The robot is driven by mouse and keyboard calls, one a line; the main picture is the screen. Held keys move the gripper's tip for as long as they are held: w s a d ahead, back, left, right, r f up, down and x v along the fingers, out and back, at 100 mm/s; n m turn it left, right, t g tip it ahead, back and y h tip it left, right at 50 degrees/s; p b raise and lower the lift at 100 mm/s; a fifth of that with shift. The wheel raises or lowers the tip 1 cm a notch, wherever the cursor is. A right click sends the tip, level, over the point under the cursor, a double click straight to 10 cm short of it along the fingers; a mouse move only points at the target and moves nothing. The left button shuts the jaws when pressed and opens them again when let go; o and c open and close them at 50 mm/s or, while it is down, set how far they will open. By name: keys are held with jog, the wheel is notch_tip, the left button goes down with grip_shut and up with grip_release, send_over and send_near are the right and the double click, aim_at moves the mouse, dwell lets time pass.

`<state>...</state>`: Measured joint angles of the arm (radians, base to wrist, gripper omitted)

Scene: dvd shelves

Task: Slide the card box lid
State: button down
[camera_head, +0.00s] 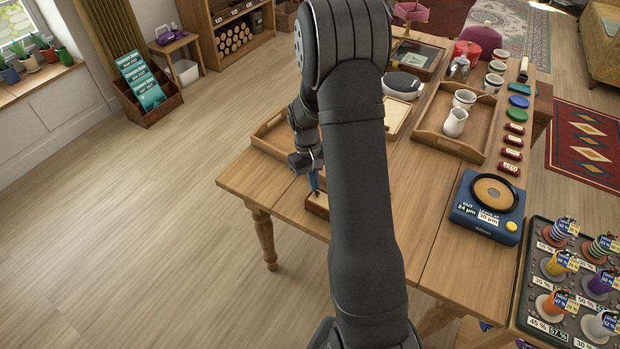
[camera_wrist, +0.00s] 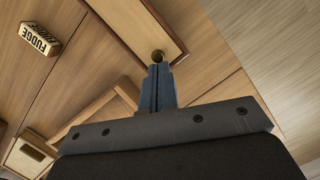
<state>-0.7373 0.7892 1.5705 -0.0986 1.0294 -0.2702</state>
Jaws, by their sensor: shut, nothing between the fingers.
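The card box (camera_head: 317,204) is a small wooden box near the left edge of the table, mostly hidden behind my arm in the head view. In the wrist view its pale wooden lid (camera_wrist: 140,22) lies in a darker frame, with a small round knob or finger hole (camera_wrist: 157,56) near one end. My gripper (camera_head: 315,188) is over the box. In the wrist view its blue fingers (camera_wrist: 158,70) are together and empty, with the tips right beside the round feature. I cannot tell whether they touch it.
A wooden tray (camera_head: 263,141) lies behind the box. A tray with white cups (camera_head: 455,122) stands farther right, near several small labelled blocks, one reading FUDGE (camera_wrist: 40,40). A blue scale (camera_head: 487,208) stands at the right. The table's left edge is close to the box.

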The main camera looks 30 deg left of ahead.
jog(key=shift+f, duration=0.1)
jog(key=w+a+r, duration=0.3)
jog(key=a+r, duration=0.4)
jog(key=r, duration=0.4)
jog(key=x, duration=0.3)
jog(key=d+x, duration=0.1)
jog(key=x, duration=0.3)
jog(key=d+x, duration=0.1)
jog(key=x, duration=0.3)
jog(key=shift+s+d+r, duration=0.15)
jog(key=shift+s+r, duration=0.05)
jog(key=shift+s, duration=0.25)
jog(key=shift+s+d+f, duration=0.3)
jog(key=shift+s+d, duration=0.05)
jog(key=shift+d, duration=0.3)
